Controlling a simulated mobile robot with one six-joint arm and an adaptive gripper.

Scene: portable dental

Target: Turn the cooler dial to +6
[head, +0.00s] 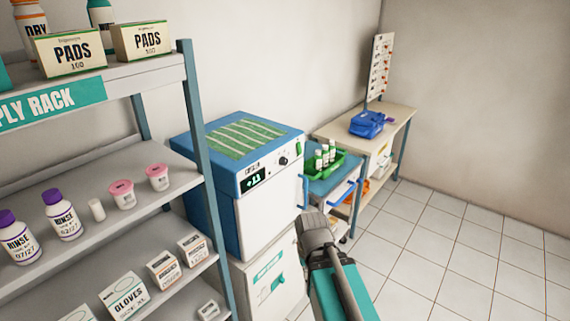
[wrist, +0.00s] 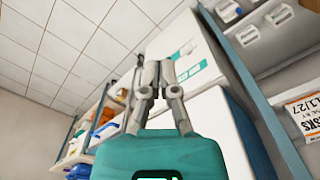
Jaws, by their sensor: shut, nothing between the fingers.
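The cooler (head: 268,199) is a blue and white box with a green striped mat on top, in the middle of the head view. Its small black dial (head: 283,161) sits on the upper front panel. The display (head: 253,181) left of the dial shows green digits that look like +11, too small to be sure. My gripper (wrist: 160,65) is shut and empty in the wrist view, with its fingers in front of the white fronts. In the head view my arm stands in front of the cooler, lower than the dial and apart from it. The wrist view shows no dial.
A green switch (head: 298,149) is right of the dial. A supply rack (head: 188,130) with bottles and boxes stands close on the left. A blue cart with a green tray of bottles (head: 322,164) and a bench (head: 393,124) are behind right. The tiled floor at right is clear.

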